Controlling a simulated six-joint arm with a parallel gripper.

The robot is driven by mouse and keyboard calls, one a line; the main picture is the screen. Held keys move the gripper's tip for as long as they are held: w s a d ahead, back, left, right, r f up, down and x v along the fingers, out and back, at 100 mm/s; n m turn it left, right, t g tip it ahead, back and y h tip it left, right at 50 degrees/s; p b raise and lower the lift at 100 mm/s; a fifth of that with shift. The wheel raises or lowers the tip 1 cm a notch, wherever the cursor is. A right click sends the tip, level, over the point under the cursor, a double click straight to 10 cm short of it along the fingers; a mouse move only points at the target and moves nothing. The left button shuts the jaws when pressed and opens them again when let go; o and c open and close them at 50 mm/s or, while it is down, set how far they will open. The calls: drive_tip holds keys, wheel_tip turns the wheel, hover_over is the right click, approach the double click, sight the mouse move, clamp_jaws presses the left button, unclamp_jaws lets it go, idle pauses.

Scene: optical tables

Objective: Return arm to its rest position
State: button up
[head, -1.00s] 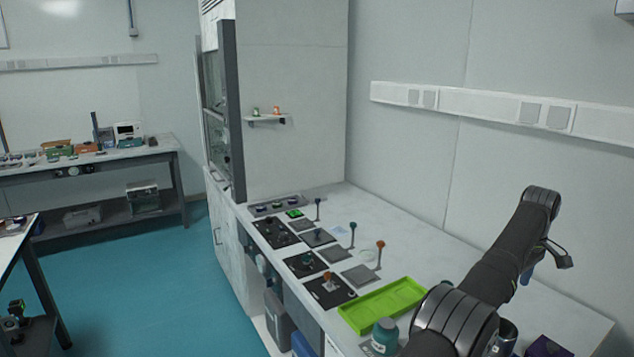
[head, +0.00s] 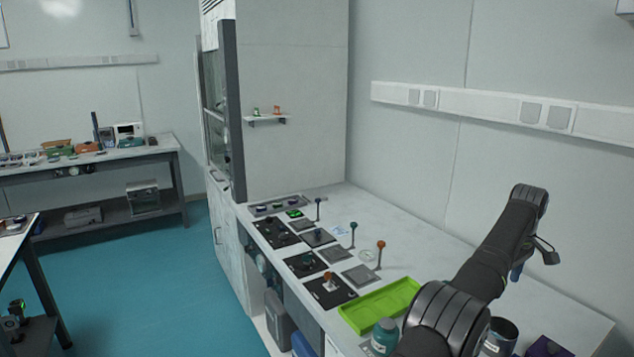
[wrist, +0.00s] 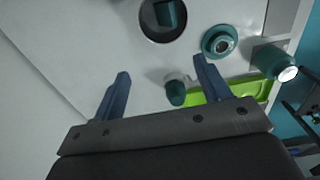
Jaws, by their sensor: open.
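My arm reaches over the right part of the white bench (head: 430,245) in the head view. My gripper (wrist: 161,67) shows in the wrist view as two blue fingers set wide apart, with nothing held between them. In the head view only a small blue part of my gripper (head: 517,272) shows under the wrist. The fingers are above the bench; a small teal-and-white item (wrist: 176,92) appears between them in the wrist view, but I cannot tell how far below it is.
A green tray (head: 375,307), a teal-capped bottle (head: 384,338), a dark cup (head: 499,337) and a purple box (head: 550,346) stand near my arm. Posts and dark plates (head: 328,291) line the bench's left side.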

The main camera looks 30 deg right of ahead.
drive_tip(key=w+a+f, duration=0.3)
drive_tip(key=w+a, duration=0.4)
drive_tip(key=w, duration=0.3)
drive_tip(key=w+a+f, duration=0.4)
drive_tip(key=w+a, duration=0.3)
drive_tip(key=w, duration=0.3)
drive_tip(key=w+a+f, duration=0.4)
drive_tip(key=w+a, duration=0.3)
drive_tip(key=w, duration=0.4)
drive_tip(key=shift+w+a+f, duration=0.1)
drive_tip(key=shift+a+f, duration=0.15)
drive_tip(key=shift+a, duration=0.1)
drive_tip(key=w+a+f, duration=0.2)
drive_tip(key=a+f, duration=0.1)
drive_tip(key=a, duration=0.8)
drive_tip(key=w+a+f, duration=0.3)
drive_tip(key=a, duration=0.8)
drive_tip(key=w+a+f, duration=0.3)
drive_tip(key=a+f, duration=0.1)
drive_tip(key=a, duration=0.8)
